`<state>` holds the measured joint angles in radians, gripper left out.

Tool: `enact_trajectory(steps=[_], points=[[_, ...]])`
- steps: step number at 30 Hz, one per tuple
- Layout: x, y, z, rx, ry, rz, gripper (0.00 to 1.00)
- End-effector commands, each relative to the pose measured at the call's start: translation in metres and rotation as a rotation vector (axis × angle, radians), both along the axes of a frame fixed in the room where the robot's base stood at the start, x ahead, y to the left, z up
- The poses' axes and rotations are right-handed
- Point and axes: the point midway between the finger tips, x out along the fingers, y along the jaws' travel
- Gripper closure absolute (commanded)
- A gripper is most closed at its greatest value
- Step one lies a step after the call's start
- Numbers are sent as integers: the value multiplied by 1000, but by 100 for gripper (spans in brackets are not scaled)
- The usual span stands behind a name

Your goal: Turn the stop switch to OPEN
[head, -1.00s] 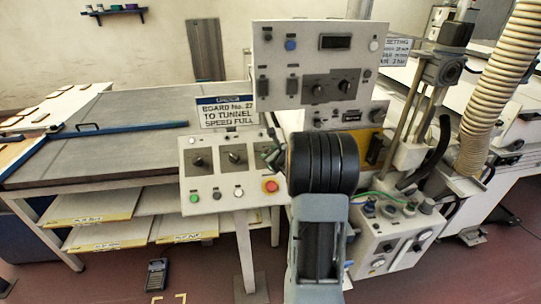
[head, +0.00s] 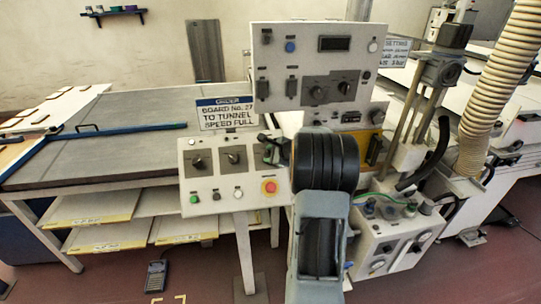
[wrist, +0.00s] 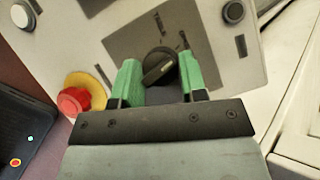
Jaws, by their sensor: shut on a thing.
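The stop switch (wrist: 160,68) is a black rotary knob on a grey plate, seen in the wrist view. Its pale pointer line slants from lower left to upper right. The printed marks around it are too blurred to read. My gripper (wrist: 160,78) has its green fingers on either side of the knob and is shut on it. In the head view my gripper (head: 270,150) is at the right end of the low sloped control panel (head: 222,181). There my gripper and arm hide the knob.
A red mushroom button (head: 269,187) on a yellow ring sits just below my gripper; it also shows in the wrist view (wrist: 75,101). Two other black knobs (head: 198,162) (head: 235,157) are to the left. A taller panel (head: 275,104) stands behind.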

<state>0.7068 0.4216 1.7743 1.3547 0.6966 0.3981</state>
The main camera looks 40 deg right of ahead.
Motion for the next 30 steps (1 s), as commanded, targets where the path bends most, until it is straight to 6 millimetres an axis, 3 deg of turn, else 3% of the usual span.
enact_trajectory(steps=[23, 24, 30], points=[[0, 0, 0, -62, 32, 73, 85], [0, 0, 0, -62, 32, 73, 60], [0, 0, 0, -63, 32, 72, 41]])
